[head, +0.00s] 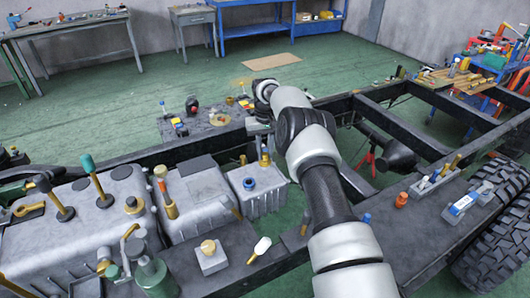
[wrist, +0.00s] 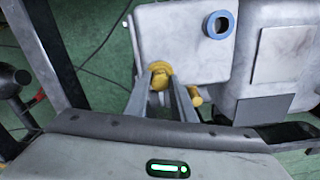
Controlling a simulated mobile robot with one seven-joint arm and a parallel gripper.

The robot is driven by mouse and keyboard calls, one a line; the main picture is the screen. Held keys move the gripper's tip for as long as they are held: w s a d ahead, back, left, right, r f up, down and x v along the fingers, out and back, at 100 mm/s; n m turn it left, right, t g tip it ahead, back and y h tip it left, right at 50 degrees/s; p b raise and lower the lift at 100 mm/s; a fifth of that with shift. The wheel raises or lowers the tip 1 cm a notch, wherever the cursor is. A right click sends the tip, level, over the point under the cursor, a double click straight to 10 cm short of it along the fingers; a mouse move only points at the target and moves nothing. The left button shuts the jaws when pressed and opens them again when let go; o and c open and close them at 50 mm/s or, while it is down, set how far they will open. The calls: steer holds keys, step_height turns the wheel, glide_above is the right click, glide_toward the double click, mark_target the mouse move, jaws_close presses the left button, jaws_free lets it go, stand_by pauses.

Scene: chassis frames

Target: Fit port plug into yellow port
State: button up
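My gripper (wrist: 160,82) points down at the corner of a pale grey metal tank (wrist: 170,30). A yellow rounded piece (wrist: 158,69) shows right at its two fingertips. It looks like the yellow port, but I cannot tell whether it is part of the tank or held. In the head view my gripper (head: 264,150) is just above the tank (head: 268,200), with yellow at its tip. No separate port plug can be made out; anything between the fingers is mostly hidden. A blue ring port (wrist: 219,25) sits on the tank, apart from the fingers; it also shows in the head view (head: 249,183).
A yellow stub (wrist: 195,95) stands close beside the right finger. A larger grey engine block (head: 80,225) with upright handles lies left of the tank. A white-handled piece (head: 262,245) and a yellow-knobbed block (head: 210,255) stand on the near ledge. Dark chassis rails run around the tank.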

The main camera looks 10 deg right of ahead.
steer(key=o, duration=0.3)
